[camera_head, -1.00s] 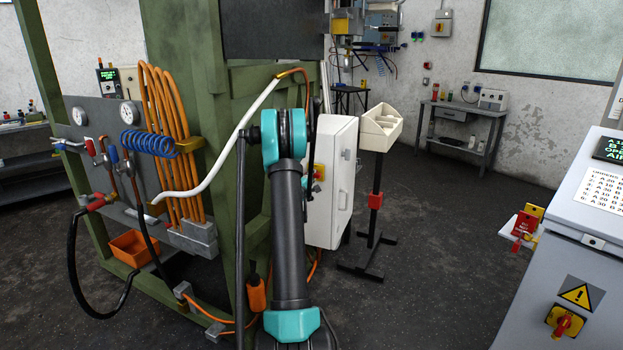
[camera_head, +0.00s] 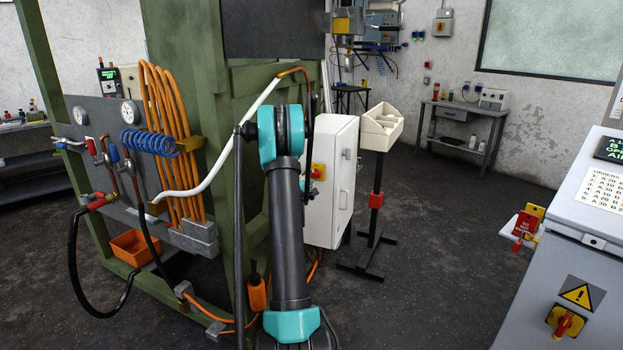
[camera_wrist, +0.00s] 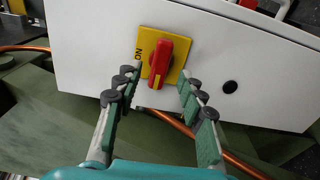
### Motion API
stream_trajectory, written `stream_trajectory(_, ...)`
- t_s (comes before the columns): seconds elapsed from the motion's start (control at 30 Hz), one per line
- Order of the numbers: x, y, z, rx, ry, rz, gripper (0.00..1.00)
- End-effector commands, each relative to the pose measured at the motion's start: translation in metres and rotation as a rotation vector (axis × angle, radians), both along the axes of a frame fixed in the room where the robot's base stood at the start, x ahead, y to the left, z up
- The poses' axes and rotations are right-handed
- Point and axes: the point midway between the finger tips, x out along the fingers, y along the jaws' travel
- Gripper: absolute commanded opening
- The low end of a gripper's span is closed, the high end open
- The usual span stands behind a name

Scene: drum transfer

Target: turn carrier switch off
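The carrier switch is a red knob on a yellow plate, on the side of a white box (camera_head: 333,200). In the head view the switch (camera_head: 319,169) shows just right of my arm, partly covered. In the wrist view the red knob (camera_wrist: 160,62) stands out from the plate, its long side roughly up and down the picture, slightly tilted. The word ON is printed at the plate's left. My gripper (camera_wrist: 157,82) is open and empty, its fingers spread left and right of the knob. I cannot tell whether either fingertip touches the plate.
A green frame (camera_head: 225,160) with orange hoses (camera_head: 165,130) stands left of the box. A stand with a cream bin (camera_head: 381,127) is to its right. A grey console (camera_head: 560,270) with another red-yellow switch (camera_head: 565,321) is at the right.

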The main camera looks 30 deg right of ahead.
Motion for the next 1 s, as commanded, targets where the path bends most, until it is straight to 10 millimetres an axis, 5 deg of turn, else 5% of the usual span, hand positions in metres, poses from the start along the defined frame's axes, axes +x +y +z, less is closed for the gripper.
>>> stream_trajectory(0.43,-0.044,0.066,0.000,0.000,0.000,0.002,0.40)
stream_trajectory(1.0,-0.050,0.074,0.000,0.000,0.000,0.001,0.40)
